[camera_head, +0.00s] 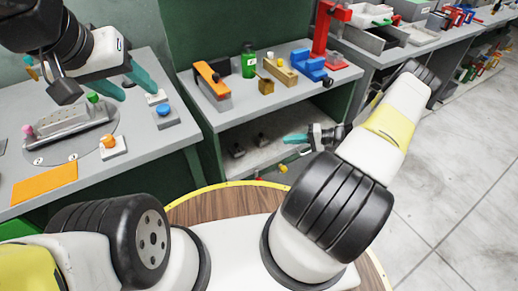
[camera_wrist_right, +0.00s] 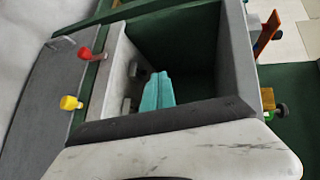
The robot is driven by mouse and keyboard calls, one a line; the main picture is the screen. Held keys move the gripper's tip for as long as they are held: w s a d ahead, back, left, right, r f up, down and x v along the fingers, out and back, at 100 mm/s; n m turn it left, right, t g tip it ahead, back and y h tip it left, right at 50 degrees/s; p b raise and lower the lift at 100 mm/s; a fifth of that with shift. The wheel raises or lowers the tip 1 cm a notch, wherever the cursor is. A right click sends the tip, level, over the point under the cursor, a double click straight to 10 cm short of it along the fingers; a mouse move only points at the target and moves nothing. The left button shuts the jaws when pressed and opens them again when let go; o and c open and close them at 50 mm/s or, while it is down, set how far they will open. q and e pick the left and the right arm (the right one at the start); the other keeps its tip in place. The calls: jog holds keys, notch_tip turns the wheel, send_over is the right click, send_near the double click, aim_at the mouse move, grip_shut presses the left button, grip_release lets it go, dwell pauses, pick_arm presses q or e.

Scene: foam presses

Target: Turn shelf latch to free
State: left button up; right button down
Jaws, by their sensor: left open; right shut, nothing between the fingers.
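The shelf unit (camera_head: 262,146) stands under the middle worktop, with small dark fittings on its pale board. Near its lower front edge are a small yellow piece (camera_head: 283,168) and a small red piece (camera_head: 258,180). The right wrist view shows a red-handled piece (camera_wrist_right: 86,55) and a yellow knob (camera_wrist_right: 70,102) to the left of my fingers; I cannot tell which is the latch. My right gripper (camera_head: 288,138) is shut and empty in front of the shelf opening; its teal fingers (camera_wrist_right: 159,76) touch neither piece. My left gripper (camera_head: 138,93) is open and empty over the left table.
The left table holds a grey fixture (camera_head: 75,122), a blue button (camera_head: 164,109), an orange button (camera_head: 109,141) and an orange sheet (camera_head: 45,184). Tools, a green bottle (camera_head: 249,60) and a red press (camera_head: 329,35) stand above the shelf. Tiled floor (camera_head: 450,180) is clear at right.

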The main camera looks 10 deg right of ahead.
aim_at(260, 168)
jog(key=s+f+m+t+h, duration=0.25)
jog(key=f+m+t, duration=0.2)
jog(key=f, duration=0.55)
jog(key=s+f+m+t+h, duration=0.1)
jog(key=s+f+m+t, duration=0.3)
jog(key=f, duration=0.6)
jog(key=shift+n+t, duration=0.55)
jog(key=shift+n, duration=0.1)
jog(key=x, duration=1)
jog(key=shift+s+a, duration=0.1)
jog(key=shift+a, duration=0.15)
jog(key=a, duration=0.3)
jog(key=shift+s, duration=0.35)
jog(key=shift+s+a, duration=0.15)
jog(key=shift+a, duration=0.25)
